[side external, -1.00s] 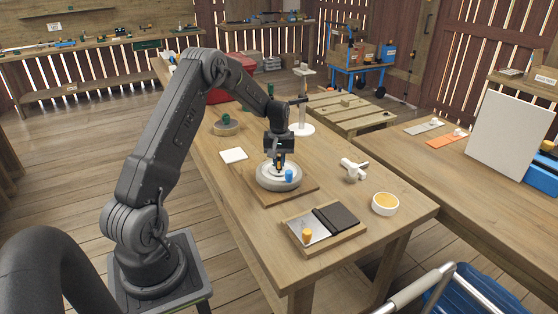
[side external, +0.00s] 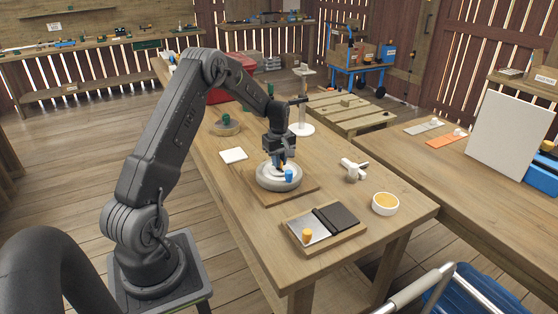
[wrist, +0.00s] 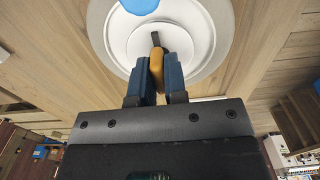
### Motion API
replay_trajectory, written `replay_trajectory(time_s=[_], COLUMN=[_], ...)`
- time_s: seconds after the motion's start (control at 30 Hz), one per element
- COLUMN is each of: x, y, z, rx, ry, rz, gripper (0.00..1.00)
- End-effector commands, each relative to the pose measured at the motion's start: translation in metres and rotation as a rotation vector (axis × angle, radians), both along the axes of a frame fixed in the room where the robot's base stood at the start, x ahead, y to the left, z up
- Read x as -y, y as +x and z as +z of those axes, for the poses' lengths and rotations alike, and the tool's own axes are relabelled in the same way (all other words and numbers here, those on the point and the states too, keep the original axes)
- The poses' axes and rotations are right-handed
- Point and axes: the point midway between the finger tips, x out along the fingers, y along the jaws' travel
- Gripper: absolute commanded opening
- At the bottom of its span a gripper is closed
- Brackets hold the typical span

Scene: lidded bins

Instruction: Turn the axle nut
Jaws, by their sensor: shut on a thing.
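The round grey-white hub (side external: 267,183) lies flat on a wooden board (side external: 308,187) on the workbench. My gripper (side external: 280,163) points down over the hub's middle. In the wrist view the hub's pale rim (wrist: 103,42) fills the top, and my gripper (wrist: 157,74) has its two blue fingers shut on an orange piece (wrist: 156,62), which looks to be the axle nut. A dark stub (wrist: 155,40) shows just past it. A blue peg (side external: 288,175) stands on the hub beside the fingers; it looms large in the wrist view (wrist: 139,5). The fingers hide the nut's sides.
In front is a wooden tray (side external: 325,241) with a metal plate, a dark pad and an orange peg. A white bowl (side external: 385,204) and a white knobbed fitting (side external: 353,168) stand to the right. A white square (side external: 233,155) and a white stand (side external: 301,129) are farther back.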

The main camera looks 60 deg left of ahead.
Motion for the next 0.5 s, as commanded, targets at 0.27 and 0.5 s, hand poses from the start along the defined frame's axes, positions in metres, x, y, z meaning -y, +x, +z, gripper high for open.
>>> replay_trajectory(time_s=[0.27,0.5], x=[-0.0004,-0.0004], y=[0.0003,0.0003], z=[0.0010,0.0009], rx=[0.002,0.002], ry=[0.000,0.000], rz=[0.014,0.013], gripper=[0.00,0.25])
